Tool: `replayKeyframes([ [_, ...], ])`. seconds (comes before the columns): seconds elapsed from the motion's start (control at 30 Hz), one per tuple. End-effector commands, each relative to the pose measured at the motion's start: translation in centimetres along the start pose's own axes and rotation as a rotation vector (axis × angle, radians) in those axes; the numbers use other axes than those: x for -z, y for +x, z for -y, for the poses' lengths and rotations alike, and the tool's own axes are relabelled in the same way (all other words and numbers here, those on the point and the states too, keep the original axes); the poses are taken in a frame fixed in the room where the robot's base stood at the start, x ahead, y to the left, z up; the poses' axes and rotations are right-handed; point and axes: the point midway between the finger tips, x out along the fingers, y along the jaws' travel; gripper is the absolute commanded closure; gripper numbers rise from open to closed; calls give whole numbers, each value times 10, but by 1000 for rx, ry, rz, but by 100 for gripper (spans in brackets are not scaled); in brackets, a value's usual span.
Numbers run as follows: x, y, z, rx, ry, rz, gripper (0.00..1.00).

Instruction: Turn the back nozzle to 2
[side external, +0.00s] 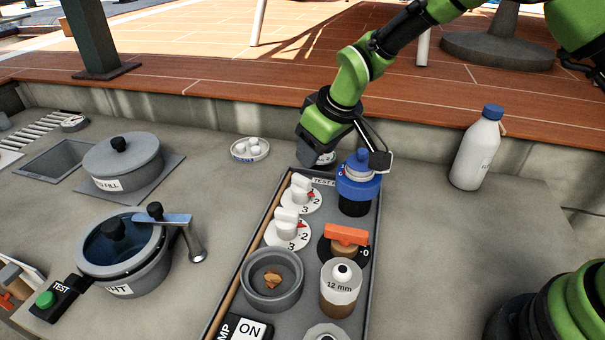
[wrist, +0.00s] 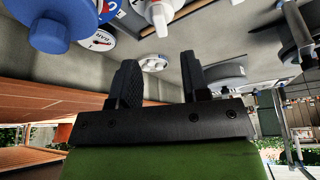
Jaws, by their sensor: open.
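The back nozzle (side external: 301,187) is a white knob on a round white dial with a red mark and the numbers 2 and 3, near the far end of the grey tray. Its exact setting is hard to read. A similar front nozzle (side external: 287,221) stands nearer the camera. My gripper (side external: 316,153) is above the tray's far end, beyond the back nozzle and apart from it. In the wrist view my gripper (wrist: 158,80) is open, with nothing between its fingers. A white knob (wrist: 158,12) shows at the top edge there; I cannot tell which nozzle it is.
A blue-capped fitting (side external: 357,180) stands right of the back nozzle. An orange handle (side external: 346,235) is nearer the camera. A dish of white balls (side external: 250,149) lies left of the gripper. A lidded pot (side external: 122,163) and a white bottle (side external: 477,150) stand farther off.

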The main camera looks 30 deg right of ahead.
Motion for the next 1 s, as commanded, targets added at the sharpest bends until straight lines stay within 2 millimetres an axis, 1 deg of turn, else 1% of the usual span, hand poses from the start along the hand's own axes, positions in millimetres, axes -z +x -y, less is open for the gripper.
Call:
replayKeyframes([
  [0.03, -1, 10, 0, 1, 1, 4, 57],
  [0.2, -1, 42, 1, 0, 2, 3, 57],
  [0.3, -1, 58, 1, 0, 2, 1, 57],
  [0.4, 0, 70, 1, -1, 3, -1, 57],
  [0.5, 0, 78, 1, -1, 3, -1, 57],
  [0.6, 0, 81, 1, -1, 3, -2, 57],
  [0.87, 0, 82, 1, -1, 4, -2, 57],
  [0.97, 0, 82, 0, -1, 4, -2, 78],
  [1.0, 0, 82, 0, -1, 4, -2, 87],
])
